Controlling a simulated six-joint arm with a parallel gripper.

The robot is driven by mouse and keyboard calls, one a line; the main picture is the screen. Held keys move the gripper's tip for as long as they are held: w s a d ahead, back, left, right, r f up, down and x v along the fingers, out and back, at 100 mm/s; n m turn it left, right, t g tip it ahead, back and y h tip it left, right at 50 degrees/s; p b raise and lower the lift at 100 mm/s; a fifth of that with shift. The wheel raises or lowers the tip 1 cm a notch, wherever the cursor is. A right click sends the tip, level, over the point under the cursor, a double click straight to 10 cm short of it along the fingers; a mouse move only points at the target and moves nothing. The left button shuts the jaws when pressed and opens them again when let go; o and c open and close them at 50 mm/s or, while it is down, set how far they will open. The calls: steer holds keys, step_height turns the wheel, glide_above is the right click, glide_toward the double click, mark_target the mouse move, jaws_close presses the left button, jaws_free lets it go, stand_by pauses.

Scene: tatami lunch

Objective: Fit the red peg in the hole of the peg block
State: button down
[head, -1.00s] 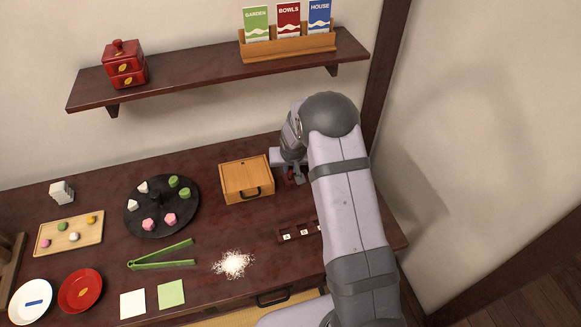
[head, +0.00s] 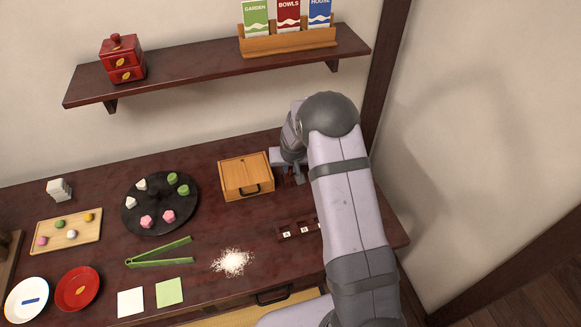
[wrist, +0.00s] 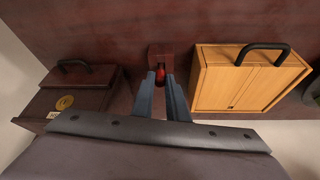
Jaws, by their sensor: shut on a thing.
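My gripper (wrist: 162,92) points down at the table in the wrist view, its two grey-blue fingers shut on the red peg (wrist: 160,74). Only a small part of the peg shows between the fingertips. A brownish-red block (wrist: 160,51), which looks like the peg block, is right at the fingertips. The peg overlaps this block in the picture; I cannot tell whether it is in the hole or above it. In the head view, my gripper (head: 298,176) is just right of the wooden box, partly behind my arm, and the peg and block cannot be made out.
The wooden box (wrist: 240,80) with a black handle stands close on the right in the wrist view. A dark lidded box (wrist: 80,92) stands on the left. In the head view, a dark tray (head: 298,230) lies in front, and a round black turntable (head: 160,218) stands further left.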

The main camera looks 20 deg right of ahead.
steer(key=shift+f+b, duration=0.8)
steer(key=shift+f, duration=0.15)
steer(key=c, duration=1.7)
jaws_free()
steer(key=shift+o, duration=0.2)
steer(key=b+v, duration=0.1)
steer(key=v, duration=0.6)
steer(key=shift+s+r, duration=0.1)
steer(key=shift+s, duration=0.1)
